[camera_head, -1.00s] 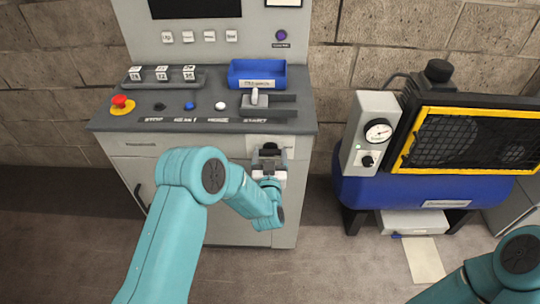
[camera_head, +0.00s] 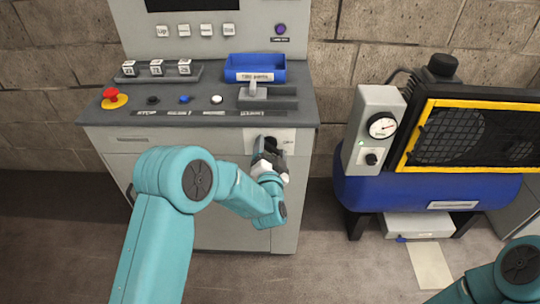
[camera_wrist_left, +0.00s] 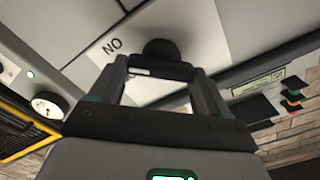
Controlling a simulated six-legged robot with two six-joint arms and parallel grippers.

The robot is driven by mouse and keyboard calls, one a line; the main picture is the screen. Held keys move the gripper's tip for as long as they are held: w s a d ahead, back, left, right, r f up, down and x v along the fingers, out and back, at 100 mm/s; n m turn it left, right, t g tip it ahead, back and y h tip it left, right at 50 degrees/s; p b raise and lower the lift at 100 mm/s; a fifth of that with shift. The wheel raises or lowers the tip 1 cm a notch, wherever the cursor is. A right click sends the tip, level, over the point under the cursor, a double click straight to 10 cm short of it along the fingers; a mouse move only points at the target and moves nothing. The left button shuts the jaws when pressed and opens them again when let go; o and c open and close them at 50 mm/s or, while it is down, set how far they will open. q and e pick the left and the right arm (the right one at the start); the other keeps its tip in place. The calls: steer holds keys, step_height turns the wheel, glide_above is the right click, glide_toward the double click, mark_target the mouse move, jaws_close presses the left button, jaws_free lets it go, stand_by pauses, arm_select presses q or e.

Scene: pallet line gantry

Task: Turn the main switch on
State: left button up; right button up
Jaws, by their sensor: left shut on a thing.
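The main switch is a black knob (camera_head: 270,143) on a light plate (camera_head: 290,136) on the console's front, below its top edge. In the left wrist view the dark knob (camera_wrist_left: 160,51) sits between the fingertips, beside upside-down lettering that appears to read ON. My left gripper (camera_head: 267,152) reaches the plate from the front and is shut on the knob, partly hiding it. The fingers also show in the left wrist view (camera_wrist_left: 160,70). The knob's exact turn angle is hard to read. My right arm shows at the lower right, with its gripper out of view.
The console top (camera_head: 120,119) holds a red stop button (camera_head: 112,95), small buttons, a lever (camera_head: 253,90) and a blue tray (camera_head: 255,70). A blue compressor (camera_head: 430,190) with a gauge (camera_head: 383,126) stands to the right. Floor is open in front.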

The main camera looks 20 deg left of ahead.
arm_select(q)
steer(key=m, duration=0.2)
steer(key=m+b, duration=0.1)
steer(key=m, duration=0.1)
steer(key=shift+d+f+m, duration=0.1)
steer(key=shift+f+m, duration=0.1)
steer(key=shift+m, duration=0.1)
steer(key=m+b, duration=0.1)
steer(key=m, duration=0.3)
steer(key=shift+m, duration=0.4)
steer(key=o, duration=1)
steer(key=b+v, duration=0.1)
steer(key=v, duration=1.5)
steer(key=shift+s, duration=0.15)
